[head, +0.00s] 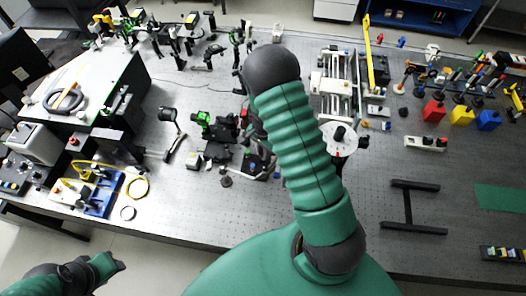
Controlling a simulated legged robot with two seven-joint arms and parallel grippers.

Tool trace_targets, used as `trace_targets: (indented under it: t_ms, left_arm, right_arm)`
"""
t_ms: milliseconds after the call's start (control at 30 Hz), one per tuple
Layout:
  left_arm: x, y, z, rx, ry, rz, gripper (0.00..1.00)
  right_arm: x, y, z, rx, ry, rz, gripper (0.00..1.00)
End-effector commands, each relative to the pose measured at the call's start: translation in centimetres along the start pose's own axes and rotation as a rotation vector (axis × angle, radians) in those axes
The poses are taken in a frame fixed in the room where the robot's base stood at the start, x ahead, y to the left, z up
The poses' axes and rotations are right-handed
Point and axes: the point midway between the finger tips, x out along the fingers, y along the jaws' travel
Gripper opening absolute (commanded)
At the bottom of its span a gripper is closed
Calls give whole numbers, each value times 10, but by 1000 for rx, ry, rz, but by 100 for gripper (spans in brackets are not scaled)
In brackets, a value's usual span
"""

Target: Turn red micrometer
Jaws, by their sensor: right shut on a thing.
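My right arm rises from the bottom middle and bends at a dark elbow. My right gripper (257,160) is small and dark, low over the optics cluster left of that arm, and partly hidden by it. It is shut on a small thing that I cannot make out. A dark optics mount (258,172) stands at the gripper. I cannot pick out the red micrometer; it is hidden or too small to tell.
Green-lit mounts (208,122) stand left of the gripper. A white disc (340,138) and a rail assembly (338,85) are to the right. A black H-shaped stand (410,207) lies at the right.

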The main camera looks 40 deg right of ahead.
Motion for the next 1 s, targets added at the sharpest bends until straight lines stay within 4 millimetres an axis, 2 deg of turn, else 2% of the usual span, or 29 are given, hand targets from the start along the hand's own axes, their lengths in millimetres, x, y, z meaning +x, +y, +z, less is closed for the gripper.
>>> trace_targets:
  t_ms: [367, 400, 533, 867, 1000]
  left_arm:
    - [0, 0, 0, 0, 0, 0, 36]
    - [0, 0, 0, 0, 0, 0, 36]
    - [0, 0, 0, 0, 0, 0, 36]
    - [1, 0, 0, 0, 0, 0, 36]
    - [6, 0, 1, 0, 0, 0, 36]
  right_arm:
    - [-2, -3, -2, 1, 6, -7, 0]
    - [-2, -3, -2, 1, 5, -7, 22]
    - [-1, -2, -2, 1, 4, -5, 39]
    - [-3, -1, -1, 0, 2, -4, 39]
    - [-22, -2, -1, -2, 4, -6, 39]
